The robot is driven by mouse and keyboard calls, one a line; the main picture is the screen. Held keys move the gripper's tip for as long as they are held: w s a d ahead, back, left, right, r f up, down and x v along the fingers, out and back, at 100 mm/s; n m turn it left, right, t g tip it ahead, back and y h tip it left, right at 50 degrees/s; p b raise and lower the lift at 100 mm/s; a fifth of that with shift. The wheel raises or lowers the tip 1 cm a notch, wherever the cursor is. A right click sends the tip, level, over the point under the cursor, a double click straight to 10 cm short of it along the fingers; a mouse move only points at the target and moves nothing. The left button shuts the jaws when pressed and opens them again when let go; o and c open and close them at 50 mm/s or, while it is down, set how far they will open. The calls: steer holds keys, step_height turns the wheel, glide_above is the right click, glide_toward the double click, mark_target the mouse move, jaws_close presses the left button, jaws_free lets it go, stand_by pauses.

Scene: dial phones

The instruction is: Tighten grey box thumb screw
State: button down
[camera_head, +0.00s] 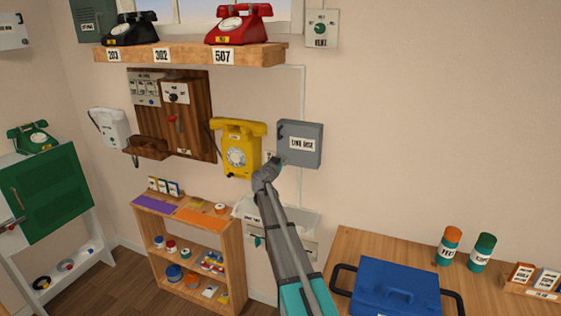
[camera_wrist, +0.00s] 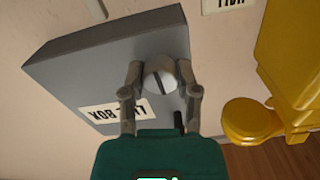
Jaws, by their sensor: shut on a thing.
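The grey box (camera_head: 300,144), with a white label that seems to read LINE BOX, is mounted on the wall right of the yellow phone. In the wrist view the grey box (camera_wrist: 90,70) fills the upper left, seen upside down. Its thumb screw (camera_wrist: 159,76) is a round light-grey knob with a dark slot, near the box's edge. My gripper (camera_wrist: 162,80) has its two fingers on either side of the screw and is shut on it. In the head view my gripper (camera_head: 268,170) is at the box's lower left, and the screw is hidden there.
The yellow wall phone (camera_head: 237,148) hangs just left of my gripper and shows close by in the wrist view (camera_wrist: 285,75). A wooden shelf (camera_head: 190,54) with a black and a red phone is above. A wooden table (camera_head: 400,250) with a blue case (camera_head: 395,290) stands lower right.

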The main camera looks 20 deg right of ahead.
steer(key=shift+c, duration=1.7)
jaws_free()
steer(key=shift+a, duration=0.1)
steer(key=v, duration=1.1)
steer(key=shift+s+a, duration=0.25)
steer(key=shift+s, duration=0.05)
